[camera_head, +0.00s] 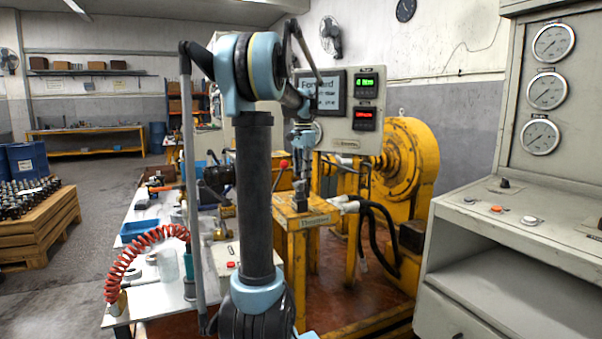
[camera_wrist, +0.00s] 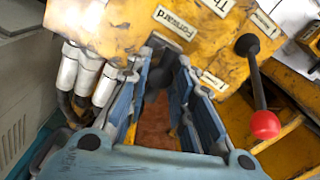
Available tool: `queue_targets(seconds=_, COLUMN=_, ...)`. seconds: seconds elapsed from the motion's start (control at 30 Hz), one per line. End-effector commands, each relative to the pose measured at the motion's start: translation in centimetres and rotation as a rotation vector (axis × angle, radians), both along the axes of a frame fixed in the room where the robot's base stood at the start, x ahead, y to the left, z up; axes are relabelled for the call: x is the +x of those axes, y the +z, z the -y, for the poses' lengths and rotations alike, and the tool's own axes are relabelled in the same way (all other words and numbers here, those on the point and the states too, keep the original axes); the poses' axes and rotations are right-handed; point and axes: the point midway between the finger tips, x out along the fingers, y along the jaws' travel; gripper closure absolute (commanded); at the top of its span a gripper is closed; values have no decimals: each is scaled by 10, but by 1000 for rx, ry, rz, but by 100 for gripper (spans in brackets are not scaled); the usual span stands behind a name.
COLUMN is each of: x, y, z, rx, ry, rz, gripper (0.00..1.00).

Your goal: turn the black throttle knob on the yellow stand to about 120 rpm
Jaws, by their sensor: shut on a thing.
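The yellow stand (camera_head: 306,222) is just right of my dark arm column in the head view, with a "Throttle" label on its front. In the wrist view the stand top (camera_wrist: 112,24) fills the upper part and bears several labels, one reading "Forward". My gripper (camera_wrist: 166,72) points at the stand, its blue fingers on either side of the black throttle knob (camera_wrist: 157,82) and shut on it. The fingers hide much of the knob, and I cannot tell its turned angle. In the head view my gripper (camera_head: 300,192) is small and low over the stand top.
A red-tipped lever (camera_wrist: 264,122) is right of my gripper. Hoses with pale fittings (camera_wrist: 85,75) are to its left. A panel above has a "Forward" screen (camera_head: 318,92), green (camera_head: 368,82) and red (camera_head: 366,118) readouts, too small to read surely. A grey gauge console (camera_head: 515,215) stands right.

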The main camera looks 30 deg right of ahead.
Motion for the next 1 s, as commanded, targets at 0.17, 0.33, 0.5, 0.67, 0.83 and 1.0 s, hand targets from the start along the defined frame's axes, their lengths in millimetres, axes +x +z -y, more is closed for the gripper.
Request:
queue_targets(seconds=0.17, x=2, y=1, z=-1, rx=1, ry=2, rz=5, gripper=100)
queue_targets(seconds=0.33, x=3, y=1, z=-1, rx=1, ry=2, rz=5, gripper=62)
queue_targets(seconds=0.5, x=2, y=0, z=-1, rx=1, ry=1, rz=3, gripper=56)
queue_targets(seconds=0.67, x=1, y=0, z=0, rx=1, ry=1, rz=2, gripper=56)
queue_targets(seconds=0.83, x=1, y=9, z=0, rx=1, ry=1, rz=2, gripper=56)
queue_targets(seconds=1.0, x=1, y=34, z=0, rx=1, ry=1, rz=2, gripper=56)
